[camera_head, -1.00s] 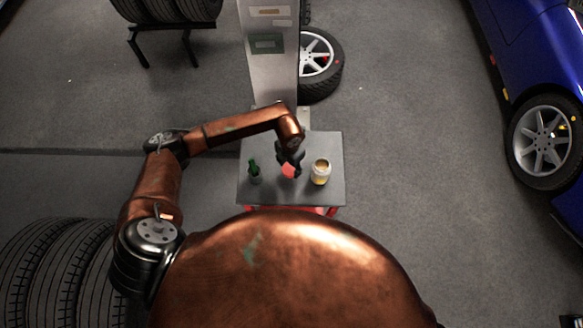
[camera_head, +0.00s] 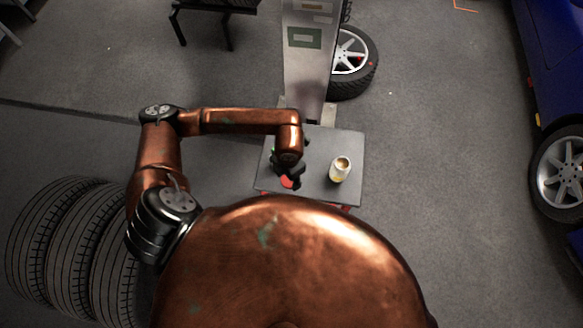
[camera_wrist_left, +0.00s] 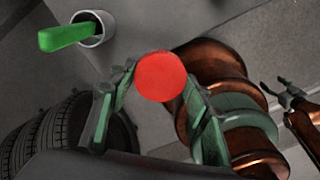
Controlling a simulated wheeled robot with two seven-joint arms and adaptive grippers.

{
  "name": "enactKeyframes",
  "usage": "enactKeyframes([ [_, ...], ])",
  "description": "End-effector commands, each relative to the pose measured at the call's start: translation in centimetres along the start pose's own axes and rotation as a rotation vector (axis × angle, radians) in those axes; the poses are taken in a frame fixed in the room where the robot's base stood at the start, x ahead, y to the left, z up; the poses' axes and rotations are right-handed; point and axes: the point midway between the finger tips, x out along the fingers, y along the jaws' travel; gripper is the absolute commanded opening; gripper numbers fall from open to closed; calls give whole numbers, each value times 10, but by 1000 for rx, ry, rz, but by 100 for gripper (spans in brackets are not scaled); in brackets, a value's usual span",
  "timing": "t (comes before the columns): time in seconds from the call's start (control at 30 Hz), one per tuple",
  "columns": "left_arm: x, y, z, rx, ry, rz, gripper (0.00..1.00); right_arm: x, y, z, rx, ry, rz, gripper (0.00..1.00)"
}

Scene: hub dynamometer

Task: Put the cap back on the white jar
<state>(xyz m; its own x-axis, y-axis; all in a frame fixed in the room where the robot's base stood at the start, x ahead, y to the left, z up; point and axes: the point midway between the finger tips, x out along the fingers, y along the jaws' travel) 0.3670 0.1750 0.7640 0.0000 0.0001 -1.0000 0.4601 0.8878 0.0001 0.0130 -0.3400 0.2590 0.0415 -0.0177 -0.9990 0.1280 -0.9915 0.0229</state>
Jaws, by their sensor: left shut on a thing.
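The white jar (camera_head: 340,171) stands upright and open on the right part of the small grey table, with a yellowish band or contents showing. My left gripper (camera_head: 288,176) is to the left of the jar, shut on the red cap (camera_head: 286,183). In the left wrist view, the round red cap (camera_wrist_left: 161,76) sits between the fingertips of the left gripper (camera_wrist_left: 160,84). The jar is not in that view. My right gripper (camera_wrist_left: 279,91) shows at the right edge of the wrist view, its fingers apart and empty; it is outside the head view.
The grey table (camera_head: 349,145) has free room around the jar. A green object (camera_wrist_left: 66,35) stands in a pale cup (camera_wrist_left: 98,29); my left arm mostly hides it in the head view. A metal column (camera_head: 307,75) rises behind the table, with a wheel (camera_head: 352,62) beside it.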

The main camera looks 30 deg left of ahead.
Motion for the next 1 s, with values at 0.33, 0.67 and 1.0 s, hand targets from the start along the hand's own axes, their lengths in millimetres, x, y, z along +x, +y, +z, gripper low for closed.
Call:
enactKeyframes([
  [0.33, -6, 4, 3, 99, 1, 1, 37, 0, 2, 0, -1, -1, 2, 61],
  [0.67, -50, 26, 18, 802, 7, 8, 37, 0, 2, 0, -1, -1, 2, 61],
  [1.0, -104, 46, 30, 1633, 11, 4, 37, 0, 1, 0, -1, 0, 1, 61],
])
